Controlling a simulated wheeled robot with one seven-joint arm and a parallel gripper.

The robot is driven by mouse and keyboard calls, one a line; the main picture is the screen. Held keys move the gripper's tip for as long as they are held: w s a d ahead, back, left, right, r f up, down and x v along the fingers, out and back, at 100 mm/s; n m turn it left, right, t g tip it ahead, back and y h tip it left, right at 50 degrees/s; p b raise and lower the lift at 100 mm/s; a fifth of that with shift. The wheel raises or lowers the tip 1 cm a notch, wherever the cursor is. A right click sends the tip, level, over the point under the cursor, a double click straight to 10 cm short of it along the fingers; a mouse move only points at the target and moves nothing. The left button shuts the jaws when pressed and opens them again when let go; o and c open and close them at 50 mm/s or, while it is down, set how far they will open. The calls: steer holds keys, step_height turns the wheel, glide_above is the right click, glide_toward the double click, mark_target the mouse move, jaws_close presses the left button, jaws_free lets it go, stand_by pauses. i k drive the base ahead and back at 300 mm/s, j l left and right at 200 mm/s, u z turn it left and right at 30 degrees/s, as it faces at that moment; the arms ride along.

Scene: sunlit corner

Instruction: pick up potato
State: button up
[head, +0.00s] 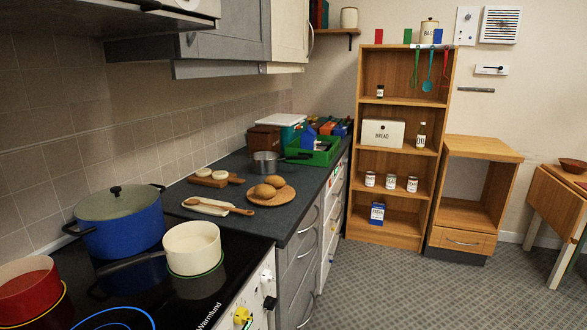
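Two rounded tan-brown lumps lie side by side on a round woven-looking board (287,196) on the dark counter, in the middle of the head view. The nearer, left one (265,191) and the farther, right one (275,181) look like potatoes or buns; I cannot tell which from here. My gripper is not in view.
A blue lidded pot (122,236), a cream saucepan (192,245) and a red pot (28,290) stand on the hob. Behind the board are a metal saucepan (265,165) and green crate (322,156). A shelf unit (398,229) stands beyond. The carpeted floor (400,285) is clear.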

mark_target(263, 192)
steer(key=k+l+u, duration=0.1)
steer(key=k, duration=0.35)
steer(key=k+l+u, duration=0.1)
steer(key=k+l, duration=0.2)
steer(key=k, duration=0.15)
steer(key=k+l+u, duration=0.15)
steer(key=k, duration=0.3)
steer(key=i+l+z, duration=0.9)
steer(key=i+z, duration=0.15)
steer(key=i+l, duration=0.1)
steer(key=i, duration=0.65)
steer(key=i+l, duration=0.1)
steer(key=i, duration=0.7)
steer(key=i+u, duration=0.2)
steer(key=i, duration=0.55)
steer(key=i+l+u, duration=0.25)
steer(key=i, duration=0.5)
steer(key=i+u, duration=0.25)
steer(key=u, duration=0.2)
steer(key=i+u, duration=0.25)
steer(key=u, duration=0.2)
steer(key=i+l+u, duration=0.2)
steer(key=u, duration=0.25)
steer(key=i+l+u, duration=0.2)
steer(key=u, duration=0.2)
